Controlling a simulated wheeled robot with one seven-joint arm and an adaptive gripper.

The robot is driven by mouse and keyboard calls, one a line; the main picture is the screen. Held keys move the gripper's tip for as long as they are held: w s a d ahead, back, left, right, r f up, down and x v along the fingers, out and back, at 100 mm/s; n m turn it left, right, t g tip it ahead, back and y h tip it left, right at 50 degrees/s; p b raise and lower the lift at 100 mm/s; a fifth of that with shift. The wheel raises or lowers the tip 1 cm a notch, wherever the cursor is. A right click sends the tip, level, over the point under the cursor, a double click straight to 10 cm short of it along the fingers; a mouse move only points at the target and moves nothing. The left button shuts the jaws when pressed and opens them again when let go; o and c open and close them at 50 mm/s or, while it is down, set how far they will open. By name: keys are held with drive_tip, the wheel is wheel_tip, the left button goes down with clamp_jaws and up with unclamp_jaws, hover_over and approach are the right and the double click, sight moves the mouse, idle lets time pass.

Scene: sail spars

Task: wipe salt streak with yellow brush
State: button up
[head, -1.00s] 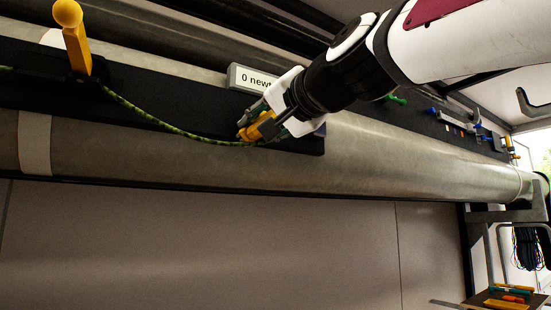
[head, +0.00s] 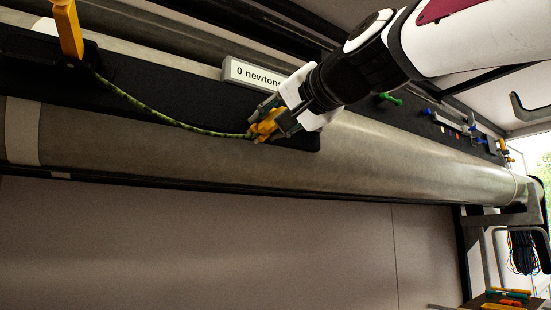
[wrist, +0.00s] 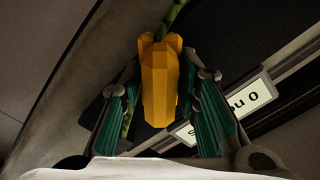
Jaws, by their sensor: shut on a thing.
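My gripper (head: 272,117) is shut on a faceted yellow-orange piece (wrist: 160,85). In the wrist view, the piece sits between the green-padded fingers. A green-and-black rope (head: 160,116) runs from this piece, sagging, to the base of an upright yellow handle (head: 67,30) at the upper left. The held piece is close to the lower edge of a black board (head: 200,110) on a long grey spar (head: 200,155). I see no brush bristles, and I cannot make out a salt streak. A pale band (head: 22,132) crosses the spar at the left.
A display (head: 250,75) reading "0 newtons", partly covered, stands behind my gripper. Green and blue fittings (head: 391,99) sit farther along the board. A cart with colored tools (head: 505,298) and hanging dark cords (head: 524,250) is at lower right. Below the spar is plain wall.

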drive_tip(key=shift+d, duration=0.15)
drive_tip(key=shift+b+v, duration=0.65)
drive_tip(key=shift+v, duration=2.3)
drive_tip(key=shift+v, duration=1.45)
